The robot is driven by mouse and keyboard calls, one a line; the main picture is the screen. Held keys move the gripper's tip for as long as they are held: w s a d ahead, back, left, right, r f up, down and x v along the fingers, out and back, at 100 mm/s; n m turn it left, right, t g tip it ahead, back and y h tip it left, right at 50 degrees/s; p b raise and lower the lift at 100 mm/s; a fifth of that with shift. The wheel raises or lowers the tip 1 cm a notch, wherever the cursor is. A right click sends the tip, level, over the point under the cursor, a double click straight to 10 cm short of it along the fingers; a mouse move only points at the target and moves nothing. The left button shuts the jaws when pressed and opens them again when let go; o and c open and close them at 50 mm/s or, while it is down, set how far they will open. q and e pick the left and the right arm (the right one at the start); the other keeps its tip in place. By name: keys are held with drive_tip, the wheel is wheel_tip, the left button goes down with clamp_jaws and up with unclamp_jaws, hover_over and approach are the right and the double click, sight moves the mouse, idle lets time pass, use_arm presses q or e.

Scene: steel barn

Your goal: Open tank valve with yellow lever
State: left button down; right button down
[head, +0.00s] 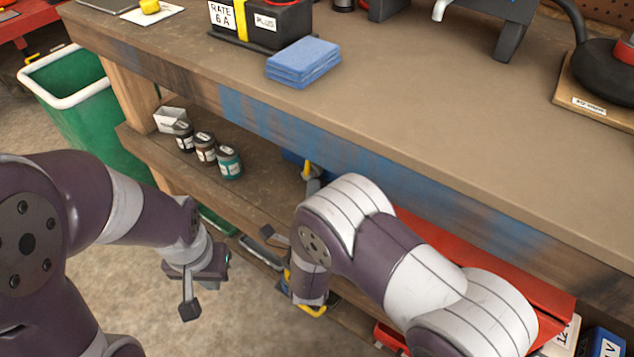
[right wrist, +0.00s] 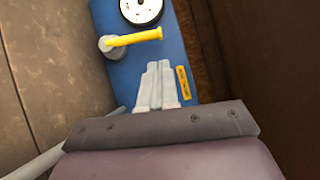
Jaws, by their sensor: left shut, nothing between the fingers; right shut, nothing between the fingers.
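The yellow lever (right wrist: 135,40) shows in the right wrist view, running sideways from a grey round valve fitting (right wrist: 106,44) on the blue tank (right wrist: 120,75). In the head view a small part of the yellow lever (head: 307,169) shows under the bench, partly hidden by my right arm. My right gripper (right wrist: 157,70) is shut and empty, with its fingertips just below the lever in the picture; I see no clear contact. Its fingers are largely hidden in the head view. My left gripper (head: 189,309) is shut and empty, hanging in front of the lower shelf.
A white-faced gauge (right wrist: 141,9) sits beyond the lever. The workbench (head: 400,120) overhangs the lower shelf (head: 255,188), which holds several small jars (head: 229,162). A green bin (head: 75,85) stands at the left. A red object (head: 480,262) lies under the bench at right.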

drive_tip(key=w+b, duration=0.2)
drive_tip(key=w, duration=0.6)
drive_tip(key=shift+w+d+r, duration=0.15)
drive_tip(key=shift+r, duration=0.15)
